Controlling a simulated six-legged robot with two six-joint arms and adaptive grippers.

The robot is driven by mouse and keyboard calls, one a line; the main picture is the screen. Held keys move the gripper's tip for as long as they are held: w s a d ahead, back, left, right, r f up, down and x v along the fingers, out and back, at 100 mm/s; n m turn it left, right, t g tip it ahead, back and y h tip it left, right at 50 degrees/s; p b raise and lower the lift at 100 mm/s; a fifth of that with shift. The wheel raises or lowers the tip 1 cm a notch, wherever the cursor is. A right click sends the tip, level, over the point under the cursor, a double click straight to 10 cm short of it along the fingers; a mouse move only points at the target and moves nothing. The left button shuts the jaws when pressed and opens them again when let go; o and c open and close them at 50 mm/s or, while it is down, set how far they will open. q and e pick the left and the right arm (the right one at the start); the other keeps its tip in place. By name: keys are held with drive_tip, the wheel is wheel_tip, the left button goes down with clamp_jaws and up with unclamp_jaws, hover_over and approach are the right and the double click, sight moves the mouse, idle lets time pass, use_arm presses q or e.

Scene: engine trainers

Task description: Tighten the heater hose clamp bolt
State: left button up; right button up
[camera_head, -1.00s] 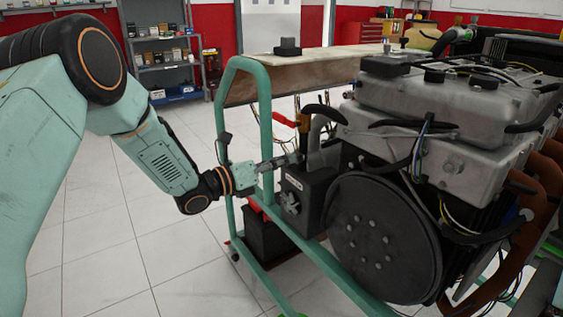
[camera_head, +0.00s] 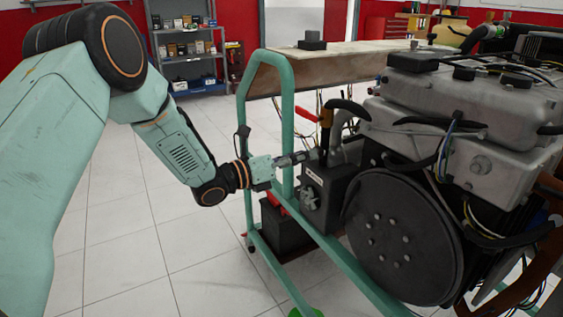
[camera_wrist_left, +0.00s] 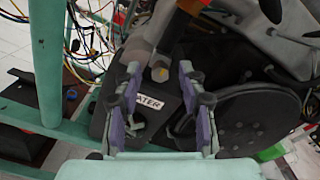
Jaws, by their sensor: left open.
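The clamp bolt (camera_wrist_left: 160,73) shows in the left wrist view as a small brass-coloured hex head on a grey clamp. It sits just above the black heater box (camera_wrist_left: 172,112), whose white label reads "HEATER". My left gripper (camera_wrist_left: 160,69) is open, one finger on each side of the bolt in the picture. I cannot tell whether either finger touches it. In the head view the left gripper (camera_head: 312,156) reaches to the top of the heater box (camera_head: 333,196), and the bolt is too small to make out. My right gripper is in neither view.
A green frame (camera_head: 282,130) stands around the engine (camera_head: 460,100). A large black disc (camera_head: 403,238) is right of the heater box. A red-handled part (camera_head: 306,114) rises just above the gripper. A black battery-like box (camera_head: 283,228) sits low. The tiled floor at left is clear.

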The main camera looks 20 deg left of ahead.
use_arm(q)
drive_tip(key=v, duration=1.1)
drive_tip(key=shift+s+a, duration=0.1)
idle(0.4)
drive_tip(key=s+d+f+n+g+y, duration=0.1)
drive_tip(key=s+f+n+g+y, duration=0.15)
drive_tip(key=f+n, duration=0.6)
drive_tip(key=s+d+f+n+g+y+p, duration=0.1)
drive_tip(key=s+f+n+y, duration=0.25)
drive_tip(key=n, duration=1.05)
drive_tip(key=s+d+f+n+g+y, duration=0.15)
drive_tip(key=s+f+n, duration=0.35)
drive_tip(key=n, duration=0.6)
drive_tip(key=s+f+n+g+y+p, duration=0.1)
drive_tip(key=s+f+g, duration=0.3)
drive_tip(key=s, duration=0.9)
drive_tip(key=s+d+f+n+g+y+p, duration=0.1)
drive_tip(key=s+f+g, duration=0.4)
drive_tip(key=s, duration=0.8)
drive_tip(key=f+n+y+p, duration=0.1)
drive_tip(key=n, duration=0.1)
drive_tip(key=shift+n, duration=0.35)
